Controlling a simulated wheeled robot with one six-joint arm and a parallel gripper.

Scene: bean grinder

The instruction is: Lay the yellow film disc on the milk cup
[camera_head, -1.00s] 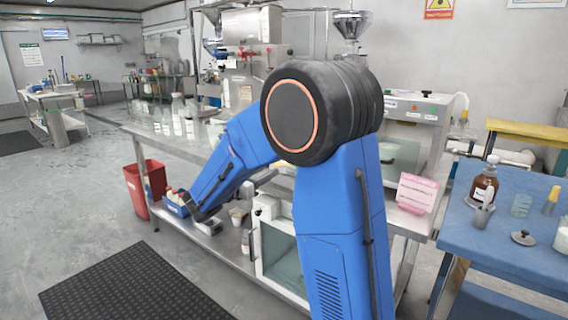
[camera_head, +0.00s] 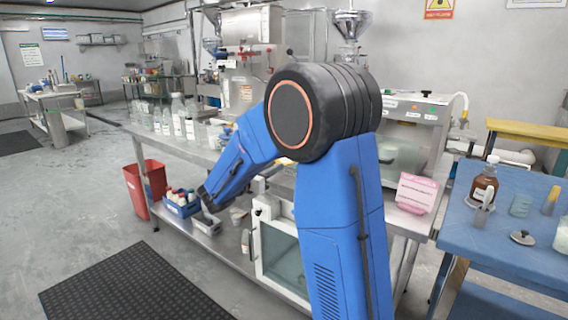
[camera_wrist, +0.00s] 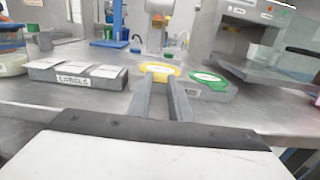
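The yellow film disc (camera_wrist: 158,69) shows in the wrist view as a yellow ring with a pale middle, just at the fingertips of my gripper (camera_wrist: 160,84). The two grey fingers stand apart with a narrow gap between them. I cannot tell whether they touch the disc.
A green-ringed disc (camera_wrist: 207,81) lies right of the yellow one. A grey box marked LABELS (camera_wrist: 76,74) stands to the left. Blue containers (camera_wrist: 108,43) and equipment are behind. In the head view, bottles (camera_head: 188,128) stand on the steel bench (camera_head: 165,142).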

